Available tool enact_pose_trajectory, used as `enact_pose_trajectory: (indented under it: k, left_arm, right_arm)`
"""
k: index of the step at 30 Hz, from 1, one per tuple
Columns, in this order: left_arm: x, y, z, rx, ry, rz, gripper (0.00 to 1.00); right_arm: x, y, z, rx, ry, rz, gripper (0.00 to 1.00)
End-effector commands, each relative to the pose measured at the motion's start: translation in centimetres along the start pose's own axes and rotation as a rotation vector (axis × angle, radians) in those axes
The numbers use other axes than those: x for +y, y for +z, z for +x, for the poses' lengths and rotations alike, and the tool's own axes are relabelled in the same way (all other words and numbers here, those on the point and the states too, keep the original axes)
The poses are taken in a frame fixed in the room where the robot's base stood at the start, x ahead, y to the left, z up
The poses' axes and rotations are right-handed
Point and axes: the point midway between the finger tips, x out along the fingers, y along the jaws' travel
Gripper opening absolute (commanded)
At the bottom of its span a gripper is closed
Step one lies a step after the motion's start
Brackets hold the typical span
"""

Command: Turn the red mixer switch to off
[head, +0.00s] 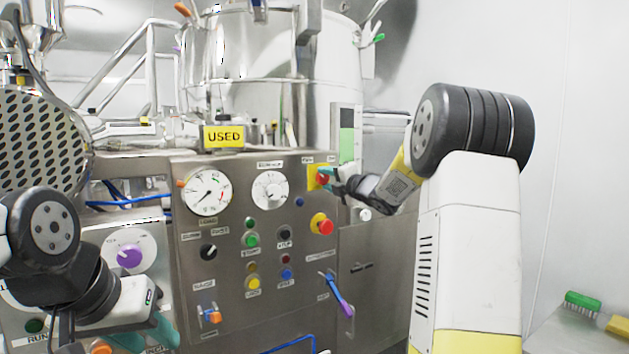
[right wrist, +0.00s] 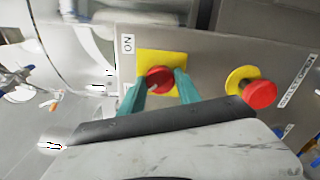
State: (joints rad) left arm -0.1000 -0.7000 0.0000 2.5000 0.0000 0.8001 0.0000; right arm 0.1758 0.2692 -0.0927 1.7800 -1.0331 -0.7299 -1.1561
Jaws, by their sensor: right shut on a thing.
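The red mixer switch (head: 323,179) sits on a yellow plate (head: 313,178) at the upper right of the steel control panel. In the right wrist view the red switch (right wrist: 159,79) shows between the two teal fingers, in front of its yellow plate (right wrist: 165,58). My right gripper (head: 333,176) is shut on the switch, one finger on each side; its fingers also show in the right wrist view (right wrist: 160,90). The fingers partly cover the switch, and its exact turn is hard to tell. My left gripper (head: 147,338) is at the lower left, its teal fingers apart and empty.
A red emergency button on yellow (head: 322,224) stands out just below the switch; it also shows in the right wrist view (right wrist: 261,93). Gauges, coloured buttons and a purple-handled lever (head: 340,295) cover the panel. A "USED" sign (head: 224,136) is above.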

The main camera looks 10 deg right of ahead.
Motion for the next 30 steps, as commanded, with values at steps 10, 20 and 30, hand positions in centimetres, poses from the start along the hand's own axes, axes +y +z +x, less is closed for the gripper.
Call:
enact_pose_trajectory:
  k: [10,20,30]
  left_arm:
    - [0.0,0.0,0.0,0.0,0.0,0.0,0.38]
    - [0.0,0.0,0.0,0.0,0.0,0.0,0.38]
    - [0.0,0.0,0.0,0.0,0.0,0.0,0.38]
  right_arm:
    - [-0.2,-0.2,0.0,0.004,-0.004,-0.007,0.0]
    - [-0.1,-0.1,0.0,0.002,-0.002,-0.007,0.61]
    - [-0.1,0.1,-1.9,-0.001,-0.003,-0.006,0.61]
